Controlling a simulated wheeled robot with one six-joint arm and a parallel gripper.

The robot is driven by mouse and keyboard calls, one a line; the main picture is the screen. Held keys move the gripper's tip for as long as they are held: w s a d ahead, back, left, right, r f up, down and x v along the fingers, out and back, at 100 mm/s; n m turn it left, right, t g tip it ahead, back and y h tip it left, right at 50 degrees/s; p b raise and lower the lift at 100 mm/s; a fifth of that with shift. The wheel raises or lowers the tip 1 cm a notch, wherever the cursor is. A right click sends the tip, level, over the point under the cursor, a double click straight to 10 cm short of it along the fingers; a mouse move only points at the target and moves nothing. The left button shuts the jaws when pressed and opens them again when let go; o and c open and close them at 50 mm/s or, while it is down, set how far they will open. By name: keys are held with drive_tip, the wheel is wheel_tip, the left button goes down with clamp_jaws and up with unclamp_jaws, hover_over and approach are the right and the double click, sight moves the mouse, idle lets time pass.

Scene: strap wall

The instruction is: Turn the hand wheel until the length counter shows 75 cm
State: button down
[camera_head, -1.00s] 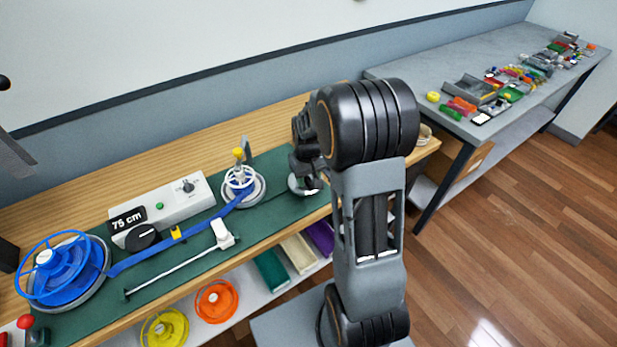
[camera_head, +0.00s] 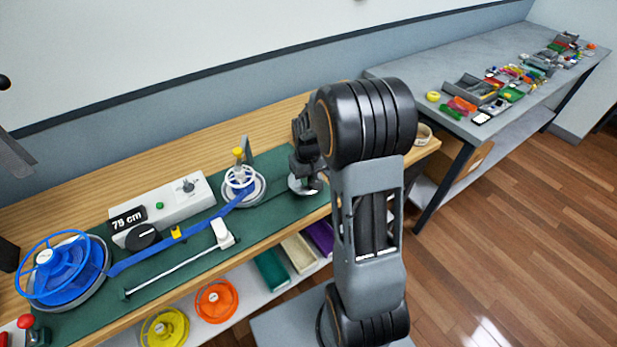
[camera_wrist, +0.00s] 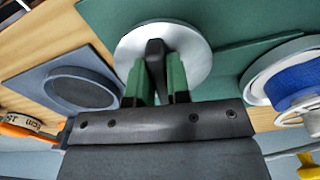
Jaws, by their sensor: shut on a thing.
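The length counter (camera_head: 128,219) on the grey box appears to read 75 cm, though its digits are small. A round silver wheel (camera_wrist: 197,48) with an upright black grip (camera_wrist: 155,56) stands at the right end of the green mat. My gripper (camera_wrist: 160,78) is shut on this black grip, with one green-padded finger on each side. In the head view the silver wheel (camera_head: 295,185) is partly hidden under my gripper (camera_head: 306,182). The blue strap (camera_head: 170,246) runs from the big blue reel (camera_head: 65,268) to the small white reel (camera_head: 240,178).
The grey box carries a small knob (camera_head: 188,187); a black dial (camera_head: 141,237) sits before it. A white slider (camera_head: 222,234) stands on a rod at the mat's front. In the wrist view, a dark ring-shaped holder (camera_wrist: 78,88) lies close left of the wheel.

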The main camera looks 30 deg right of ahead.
drive_tip(key=shift+a+m, duration=0.2)
drive_tip(key=shift+m, duration=0.9)
drive_tip(key=c, duration=1.1)
unclamp_jaws()
wheel_tip(320, 180, up, 14)
drive_tip(key=shift+f+b, duration=0.1)
drive_tip(key=shift+b, duration=0.3)
drive_tip(key=shift+w, duration=0.1)
drive_tip(key=s+a+n+t, duration=0.1)
drive_tip(key=s+a, duration=0.2)
drive_tip(key=s, duration=0.2)
drive_tip(key=s+a+t, duration=0.1)
drive_tip(key=s+a, duration=0.1)
drive_tip(key=s, duration=0.3)
drive_tip(key=s+a+n+t, duration=0.1)
drive_tip(key=s+a, duration=0.2)
drive_tip(key=s, duration=0.1)
drive_tip(key=shift+s+a+f+n+t, duration=0.2)
drive_tip(key=shift+s+a+n+t, duration=0.1)
drive_tip(key=shift+s+t, duration=0.1)
